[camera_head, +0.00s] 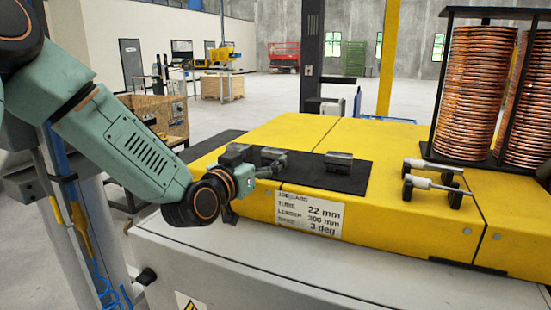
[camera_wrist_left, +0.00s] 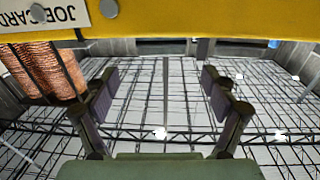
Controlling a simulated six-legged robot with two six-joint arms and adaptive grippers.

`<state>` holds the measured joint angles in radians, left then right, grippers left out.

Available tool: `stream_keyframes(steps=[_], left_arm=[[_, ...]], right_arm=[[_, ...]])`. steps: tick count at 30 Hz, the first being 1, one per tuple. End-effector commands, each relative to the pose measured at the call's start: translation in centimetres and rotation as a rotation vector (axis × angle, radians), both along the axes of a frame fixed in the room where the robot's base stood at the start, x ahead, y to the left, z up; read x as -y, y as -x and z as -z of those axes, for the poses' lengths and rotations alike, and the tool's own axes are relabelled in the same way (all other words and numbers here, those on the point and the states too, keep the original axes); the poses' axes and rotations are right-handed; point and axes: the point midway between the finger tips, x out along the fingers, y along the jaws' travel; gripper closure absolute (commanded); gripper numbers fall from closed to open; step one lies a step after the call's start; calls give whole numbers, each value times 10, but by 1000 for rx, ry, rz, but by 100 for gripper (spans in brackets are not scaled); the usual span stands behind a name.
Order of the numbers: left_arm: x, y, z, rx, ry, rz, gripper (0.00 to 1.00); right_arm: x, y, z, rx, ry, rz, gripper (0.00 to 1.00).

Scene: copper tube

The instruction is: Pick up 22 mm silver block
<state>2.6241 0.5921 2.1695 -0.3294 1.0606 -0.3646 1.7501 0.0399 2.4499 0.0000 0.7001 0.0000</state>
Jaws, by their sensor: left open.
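Several small grey metallic blocks sit on the black mat (camera_head: 318,180) on the yellow bench top. Another block (camera_head: 272,153) lies just behind my left gripper (camera_head: 277,165), and a further dark one (camera_head: 237,148) is partly hidden by my wrist. I cannot read any size on the blocks. My left gripper reaches in from the left at the bench's front edge. In the left wrist view its fingers (camera_wrist_left: 159,78) are spread with nothing between them. No block shows in that view.
A job card (camera_head: 309,214) on the yellow front reads 22 mm. Two silver-and-black tool pieces (camera_head: 433,175) lie to the right of the mat. A rack of copper coils (camera_head: 475,90) stands at the right. The yellow top (camera_head: 290,130) behind the mat is clear.

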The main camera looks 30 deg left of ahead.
Motion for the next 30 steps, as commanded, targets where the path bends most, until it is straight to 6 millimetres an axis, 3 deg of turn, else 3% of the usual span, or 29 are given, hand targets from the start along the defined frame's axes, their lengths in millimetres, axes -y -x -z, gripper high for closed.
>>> stream_keyframes(steps=[15,24,30], left_arm=[[-1,-54,2,-1,-3,5,15],[-1,-58,2,-1,1,5,15],[-1,-58,2,-1,0,5,31]], right_arm=[[0,0,-4,0,0,0,60],[0,0,-4,0,0,0,60],[0,0,-4,0,0,0,60]])
